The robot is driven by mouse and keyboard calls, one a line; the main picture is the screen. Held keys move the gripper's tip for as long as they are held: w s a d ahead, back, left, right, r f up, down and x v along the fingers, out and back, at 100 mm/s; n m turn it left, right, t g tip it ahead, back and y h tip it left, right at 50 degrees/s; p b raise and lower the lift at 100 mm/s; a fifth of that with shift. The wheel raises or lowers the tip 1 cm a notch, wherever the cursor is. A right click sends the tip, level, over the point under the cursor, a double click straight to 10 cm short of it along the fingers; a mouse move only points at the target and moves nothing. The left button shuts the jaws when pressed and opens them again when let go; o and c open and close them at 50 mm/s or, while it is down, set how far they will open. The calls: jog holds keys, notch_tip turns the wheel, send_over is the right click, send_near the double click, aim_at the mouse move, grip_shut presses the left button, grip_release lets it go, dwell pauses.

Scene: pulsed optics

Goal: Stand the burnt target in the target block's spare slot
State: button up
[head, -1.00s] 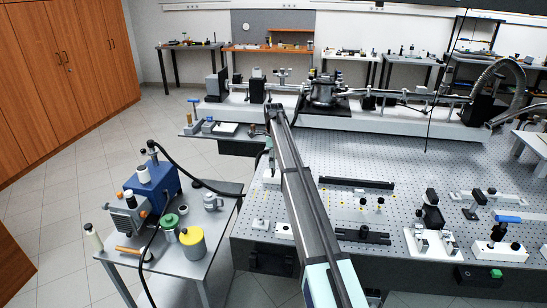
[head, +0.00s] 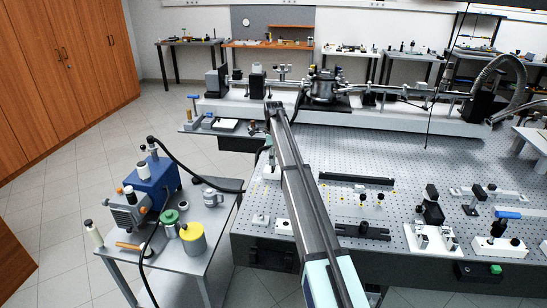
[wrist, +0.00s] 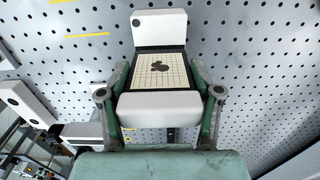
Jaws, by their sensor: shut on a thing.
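The burnt target (wrist: 160,68) is in the wrist view, a plate with a dark-edged grid face and dark burn spots near its middle. A white part (wrist: 160,108) is at its near edge and a white part with a dark dot is at its far edge. My gripper (wrist: 160,98) has green fingers on the left and right sides of the target and is shut on it. Perforated tabletop shows behind it. In the head view my arm hides the gripper and the target. I cannot tell which white block is the target block, and no spare slot can be made out.
White blocks (wrist: 82,132) stand close to the left finger in the wrist view. In the head view the perforated table (head: 350,160) carries a black bar (head: 357,181), mounts and small white blocks (head: 284,227). A side cart (head: 215,225) stands left, and a long rail runs behind.

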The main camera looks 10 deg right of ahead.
jog(key=shift+f, duration=0.7)
dwell(0.4)
jog(key=shift+f+b, duration=0.3)
jog(key=shift+f, duration=0.1)
jog(key=shift+s+f, duration=0.1)
jog(key=o, duration=1.7)
jog(key=shift+f, duration=0.15)
notch_tip(320, 180, up, 12)
jog(key=shift+f, duration=0.15)
jog(key=shift+r+p, duration=0.9)
jog(key=shift+r, duration=1.3)
